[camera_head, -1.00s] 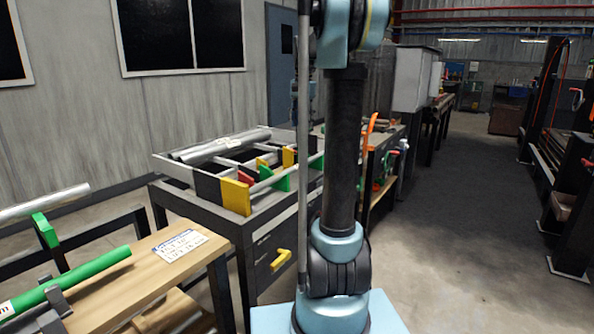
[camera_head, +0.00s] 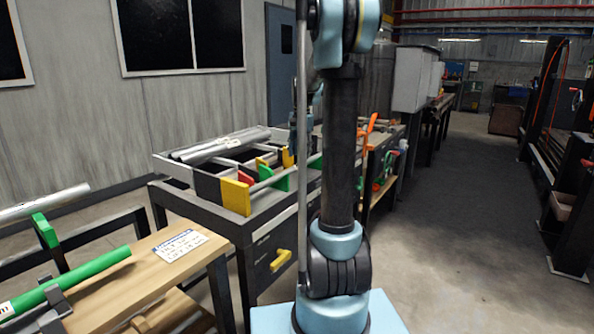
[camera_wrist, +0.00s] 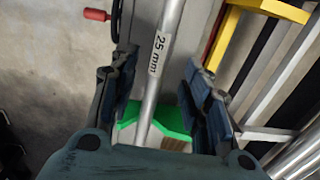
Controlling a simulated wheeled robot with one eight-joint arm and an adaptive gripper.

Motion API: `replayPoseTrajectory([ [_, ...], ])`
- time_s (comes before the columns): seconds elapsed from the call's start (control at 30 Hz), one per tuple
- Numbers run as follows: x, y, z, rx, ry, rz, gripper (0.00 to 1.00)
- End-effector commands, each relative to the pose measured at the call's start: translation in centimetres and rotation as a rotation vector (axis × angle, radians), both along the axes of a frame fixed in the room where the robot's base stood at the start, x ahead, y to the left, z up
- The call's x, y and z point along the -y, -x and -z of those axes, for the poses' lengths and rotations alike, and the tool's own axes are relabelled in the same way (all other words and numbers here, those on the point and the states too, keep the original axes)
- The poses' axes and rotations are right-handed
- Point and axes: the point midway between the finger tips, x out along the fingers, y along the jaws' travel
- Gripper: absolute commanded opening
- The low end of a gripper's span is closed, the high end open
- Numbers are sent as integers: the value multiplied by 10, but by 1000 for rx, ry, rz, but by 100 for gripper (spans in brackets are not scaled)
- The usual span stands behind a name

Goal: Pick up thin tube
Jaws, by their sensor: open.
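A thin silver tube (camera_wrist: 150,98) with a "25 mm" label runs lengthwise up the middle of the wrist view. A green holder (camera_wrist: 172,117) lies under it. My gripper (camera_wrist: 158,62) is open, one finger on each side of the tube, with a clear gap to both. I cannot tell whether the fingertips reach down to the tube's level. In the head view, tubes lie across the rack on a dark bench, with a green holder (camera_head: 280,181) and a yellow one (camera_head: 236,197).
Thicker silver tubes (camera_head: 222,146) lie at the rack's back. A yellow piece (camera_wrist: 272,9) and rack rails are right of my gripper. A red handle (camera_wrist: 96,14) is at upper left. A wooden bench (camera_head: 130,290) holds a green tube (camera_head: 75,278). The right floor is open.

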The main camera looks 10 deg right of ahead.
Motion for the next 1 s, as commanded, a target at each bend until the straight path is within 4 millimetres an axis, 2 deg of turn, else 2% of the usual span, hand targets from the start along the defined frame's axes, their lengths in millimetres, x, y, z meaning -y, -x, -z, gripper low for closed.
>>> replayPoseTrajectory([
  [0.4, -6, 0, 46, 0, 0, 0, 44],
  [0.73, -6, 0, 51, 0, 0, 0, 44],
  [0.9, -6, 0, 51, 0, 0, 0, 5],
  [0.93, -6, 0, 51, 0, 0, 0, 0],
  [1.0, -6, 0, 51, 0, 0, 0, 0],
])
